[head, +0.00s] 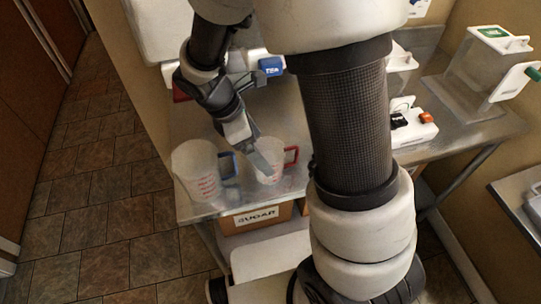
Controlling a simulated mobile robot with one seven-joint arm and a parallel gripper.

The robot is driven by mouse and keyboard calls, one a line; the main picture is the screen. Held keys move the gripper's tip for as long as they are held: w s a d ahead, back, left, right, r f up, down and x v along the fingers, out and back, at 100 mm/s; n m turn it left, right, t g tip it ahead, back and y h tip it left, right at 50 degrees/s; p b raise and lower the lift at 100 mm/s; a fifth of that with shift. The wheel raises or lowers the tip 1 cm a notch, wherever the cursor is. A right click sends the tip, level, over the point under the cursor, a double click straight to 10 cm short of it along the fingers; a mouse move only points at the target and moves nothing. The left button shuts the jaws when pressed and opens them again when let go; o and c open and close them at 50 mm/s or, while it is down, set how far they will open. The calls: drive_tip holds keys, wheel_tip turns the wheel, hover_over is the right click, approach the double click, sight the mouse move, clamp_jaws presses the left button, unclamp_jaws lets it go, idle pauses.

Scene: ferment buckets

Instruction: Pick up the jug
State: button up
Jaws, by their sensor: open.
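Two clear measuring jugs with red markings stand on the metal table (180,128). The larger jug with a blue handle (195,172) is at the left front corner. The smaller jug with a red handle (268,174) stands to its right. My gripper (257,158) is open and points down at the smaller jug. Its fingers overlap the jug's left side and rim in the picture. I cannot tell whether they are inside it, touching it or in front of it. The red handle, on the jug's right side, is clear of the fingers.
A box labelled SUGAR (262,218) sits below the tabletop. A clear bin with a green label (485,65) stands at the right, near a white device with an orange part (412,127). A blue-tipped item (271,66) is at the back. My arm hides the table's middle.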

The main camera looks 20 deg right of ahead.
sight(273, 149)
drive_tip(key=x, duration=0.9)
drive_tip(key=shift+w+d+f+b, duration=0.1)
drive_tip(key=shift+w+f+b, duration=0.1)
drive_tip(key=shift+b, duration=0.15)
drive_tip(key=c, duration=1.1)
drive_tip(key=shift+c, duration=0.2)
